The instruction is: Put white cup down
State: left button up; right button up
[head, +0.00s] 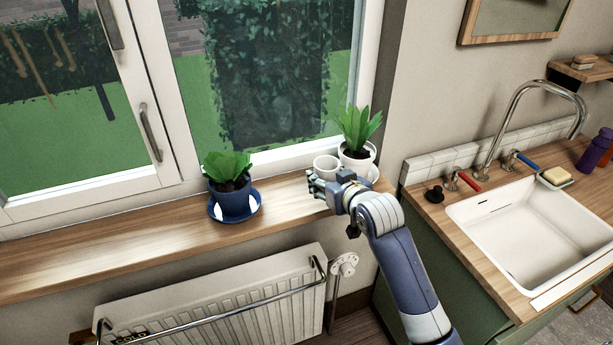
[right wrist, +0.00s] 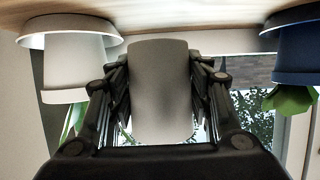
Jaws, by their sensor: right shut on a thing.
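The white cup (head: 326,164) is at the right end of the wooden window sill (head: 120,237), beside the white plant pot (head: 357,160). My right gripper (head: 322,186) reaches in from the lower right and is shut on the cup. In the right wrist view, which is upside down, the cup (right wrist: 160,92) stands between the two fingers. It looks upright at or just over the sill; I cannot tell if it touches. My left gripper is not in view.
A blue potted plant (head: 233,202) on a blue saucer stands left of the cup, with bare sill between. The white pot's saucer is close on the right. The window is behind, a radiator (head: 220,298) below, a sink (head: 530,235) with a tap to the right.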

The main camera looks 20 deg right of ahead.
jog(key=w, duration=0.2)
jog(key=w+a, duration=0.1)
jog(key=w, duration=0.1)
jog(key=w+a, duration=0.1)
jog(key=w, duration=0.1)
jog(key=shift+w+a+f+p, duration=0.1)
jog(key=shift+a+f+p, duration=0.05)
jog(key=shift+f+p, duration=0.2)
notch_tip(320, 180, down, 3)
jog(key=shift+r+p, duration=0.15)
jog(key=shift+p, duration=0.25)
jog(key=shift+f, duration=0.3)
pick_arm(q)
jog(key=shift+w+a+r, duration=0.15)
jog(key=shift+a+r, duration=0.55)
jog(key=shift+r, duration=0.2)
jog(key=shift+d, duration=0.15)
pick_arm(e)
jog(key=shift+f, duration=0.2)
jog(key=o, duration=1.1)
